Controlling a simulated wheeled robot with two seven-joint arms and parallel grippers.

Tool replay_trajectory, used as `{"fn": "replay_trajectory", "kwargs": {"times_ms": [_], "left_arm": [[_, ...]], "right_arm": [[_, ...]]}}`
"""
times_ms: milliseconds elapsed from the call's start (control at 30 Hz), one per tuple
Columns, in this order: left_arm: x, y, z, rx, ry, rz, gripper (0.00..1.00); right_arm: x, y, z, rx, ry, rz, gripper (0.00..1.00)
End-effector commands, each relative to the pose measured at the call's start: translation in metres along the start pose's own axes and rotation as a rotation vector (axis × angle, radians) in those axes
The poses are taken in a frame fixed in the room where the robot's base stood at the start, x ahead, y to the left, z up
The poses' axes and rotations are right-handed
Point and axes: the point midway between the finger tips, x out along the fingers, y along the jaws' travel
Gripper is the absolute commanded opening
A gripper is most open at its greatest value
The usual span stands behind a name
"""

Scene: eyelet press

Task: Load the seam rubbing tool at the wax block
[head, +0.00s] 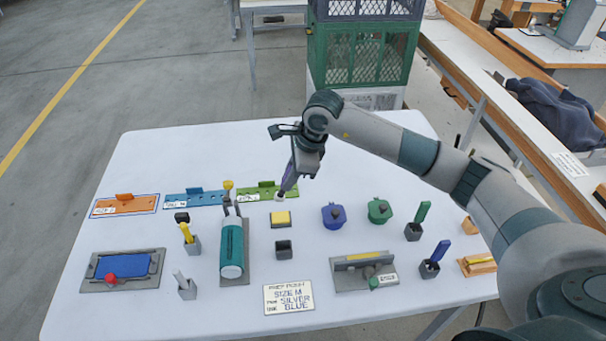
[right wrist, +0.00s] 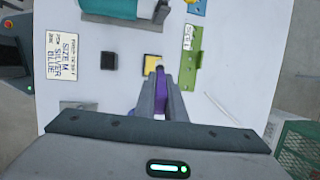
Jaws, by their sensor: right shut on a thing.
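My right gripper (head: 288,182) is shut on the seam rubbing tool, which has a purple handle (head: 289,176) and a pale tip pointing down. In the right wrist view the purple tool (right wrist: 159,92) sits between the two fingers (right wrist: 160,98). The wax block (head: 281,216) is a yellow slab with a dark edge, flat on the white table. The tip is just behind the block in the head view. In the right wrist view the tip overlaps the edge of the wax block (right wrist: 152,64); its height above is hard to tell. My left gripper is not in view.
An empty dark square holder (head: 284,249) stands in front of the block. A teal press (head: 232,250) is left of it. Green (head: 265,191), blue (head: 194,197) and orange (head: 124,205) plates lie behind. Blue (head: 334,215) and green (head: 379,210) lidded pots stand right. A sign card (head: 289,297) lies in front.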

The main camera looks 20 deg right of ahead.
Motion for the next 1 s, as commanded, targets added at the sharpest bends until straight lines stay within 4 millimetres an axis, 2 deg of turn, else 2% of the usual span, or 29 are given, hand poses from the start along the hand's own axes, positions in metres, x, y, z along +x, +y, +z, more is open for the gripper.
{"fn": "replay_trajectory", "kwargs": {"times_ms": [467, 1000], "left_arm": [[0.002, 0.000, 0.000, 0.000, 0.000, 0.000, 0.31], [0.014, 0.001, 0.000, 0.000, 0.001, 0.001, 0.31]], "right_arm": [[0.004, 0.001, -0.002, 0.002, 0.001, 0.001, 0.00], [0.043, 0.008, -0.015, 0.002, 0.002, 0.001, 0.00]]}}
